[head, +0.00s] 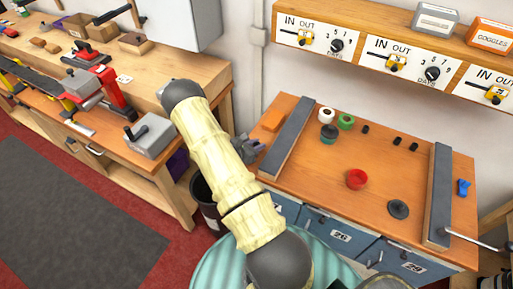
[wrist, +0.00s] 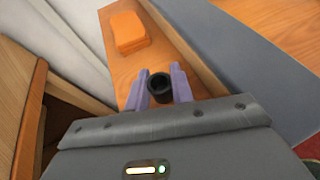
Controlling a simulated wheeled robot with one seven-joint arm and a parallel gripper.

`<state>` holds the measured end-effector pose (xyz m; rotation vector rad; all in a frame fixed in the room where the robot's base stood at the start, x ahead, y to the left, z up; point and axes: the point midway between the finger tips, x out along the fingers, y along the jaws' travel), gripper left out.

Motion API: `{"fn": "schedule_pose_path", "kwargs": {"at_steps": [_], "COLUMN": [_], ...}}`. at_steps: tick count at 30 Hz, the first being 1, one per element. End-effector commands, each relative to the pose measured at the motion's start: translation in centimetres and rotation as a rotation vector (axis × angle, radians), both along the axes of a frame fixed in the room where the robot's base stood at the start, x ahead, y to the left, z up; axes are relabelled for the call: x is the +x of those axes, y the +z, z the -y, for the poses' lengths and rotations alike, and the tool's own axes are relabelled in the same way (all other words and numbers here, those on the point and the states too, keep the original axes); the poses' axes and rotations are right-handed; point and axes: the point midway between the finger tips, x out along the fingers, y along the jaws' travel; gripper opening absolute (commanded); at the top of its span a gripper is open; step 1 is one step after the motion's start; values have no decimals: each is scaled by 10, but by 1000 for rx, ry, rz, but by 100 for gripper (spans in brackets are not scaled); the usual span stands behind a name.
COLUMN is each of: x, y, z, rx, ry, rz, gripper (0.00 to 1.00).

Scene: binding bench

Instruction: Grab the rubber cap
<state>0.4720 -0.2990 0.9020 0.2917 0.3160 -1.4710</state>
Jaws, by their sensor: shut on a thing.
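My gripper (wrist: 161,82) has two purple fingers, shut on a small black rubber cap (wrist: 159,90) with its round hollow end facing the camera. The cap is held beside the long grey bar, over the strip of bench at the bar's left. In the head view my gripper (head: 254,148) is at the left edge of the bench, partly behind my arm, and the held cap cannot be made out there. Several similar small black pieces lie on the bench, one of them here (head: 365,129).
The orange bench top (head: 300,180) has a grey bar (head: 288,136) on its left and another (head: 438,195) on its right. An orange block (wrist: 129,32) lies near my gripper. A red ring (head: 357,179), a green roll (head: 345,121) and a dark disc (head: 398,209) lie between the bars.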

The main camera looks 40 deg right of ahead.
Motion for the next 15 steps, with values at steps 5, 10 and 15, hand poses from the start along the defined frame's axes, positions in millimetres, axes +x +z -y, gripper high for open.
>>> {"fn": "schedule_pose_path", "kwargs": {"at_steps": [5,10,15], "x": [1,0,0], "y": [26,54,75], "z": [0,0,0], "rx": [-1,0,1], "ry": [1,0,0], "rz": [4,4,3], "gripper": [2,2,2]}}
